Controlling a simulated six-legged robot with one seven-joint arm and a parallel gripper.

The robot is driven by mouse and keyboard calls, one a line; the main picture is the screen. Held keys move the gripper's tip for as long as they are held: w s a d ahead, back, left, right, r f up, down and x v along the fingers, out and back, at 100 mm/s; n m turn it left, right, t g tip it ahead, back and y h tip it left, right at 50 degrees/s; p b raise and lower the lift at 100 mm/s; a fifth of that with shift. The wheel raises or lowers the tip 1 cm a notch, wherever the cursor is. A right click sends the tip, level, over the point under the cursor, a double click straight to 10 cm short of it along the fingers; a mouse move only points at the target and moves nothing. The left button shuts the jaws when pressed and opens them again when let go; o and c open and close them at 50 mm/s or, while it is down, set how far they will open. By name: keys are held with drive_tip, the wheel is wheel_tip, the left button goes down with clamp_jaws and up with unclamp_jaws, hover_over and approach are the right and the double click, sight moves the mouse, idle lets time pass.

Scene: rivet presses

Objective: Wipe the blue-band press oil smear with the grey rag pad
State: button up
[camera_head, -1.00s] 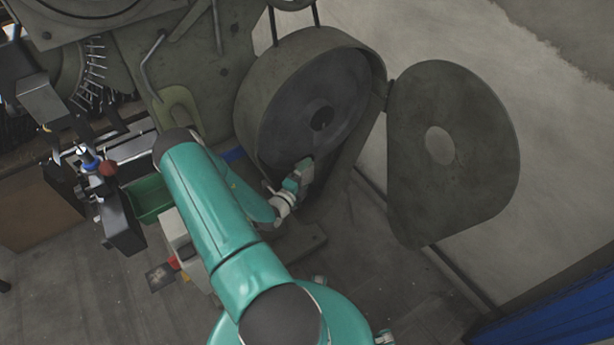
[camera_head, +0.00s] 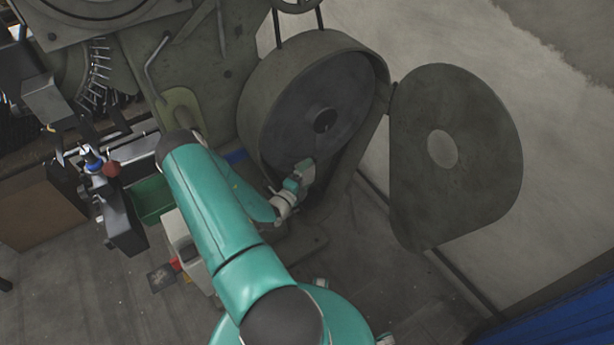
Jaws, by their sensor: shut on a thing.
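My gripper (camera_head: 297,181) is at the lower part of the round housing of the press (camera_head: 262,110). It is shut on a small grey pad (camera_head: 306,168), which looks to be the grey rag pad. The pad lies over the lower face of the dark wheel (camera_head: 335,95) inside the housing; I cannot tell whether it touches. A blue band (camera_head: 235,156) shows at the left foot of the housing, partly hidden by my arm. I cannot make out the oil smear against the dark metal.
The teardrop-shaped cover (camera_head: 455,190) stands swung open on the right. A green bin (camera_head: 152,198) and a bench vise-like unit (camera_head: 122,222) are left of my arm. A pale box (camera_head: 180,237) stands beside the arm.

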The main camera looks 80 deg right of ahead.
sight(313, 170)
drive_tip(key=shift+w+d, duration=0.3)
drive_tip(key=shift+w, duration=0.05)
drive_tip(key=shift+s+d, duration=1.85)
drive_tip(key=shift+d, duration=0.3)
drive_tip(key=shift+o, duration=0.2)
drive_tip(key=shift+s+d+r, duration=0.3)
drive_tip(key=shift+s+d, duration=0.55)
drive_tip(key=shift+d, duration=0.1)
drive_tip(key=shift+w+a+f, duration=0.15)
drive_tip(key=shift+w+a, duration=0.4)
drive_tip(key=shift+a, duration=0.05)
drive_tip(key=shift+c, duration=0.2)
drive_tip(key=shift+w+a, duration=0.5)
drive_tip(key=shift+a, duration=0.2)
drive_tip(key=shift+w+a, duration=0.5)
drive_tip(key=shift+a, duration=0.15)
drive_tip(key=shift+w+a+f, duration=0.15)
drive_tip(key=shift+w+a, duration=0.95)
drive_tip(key=shift+w, duration=0.1)
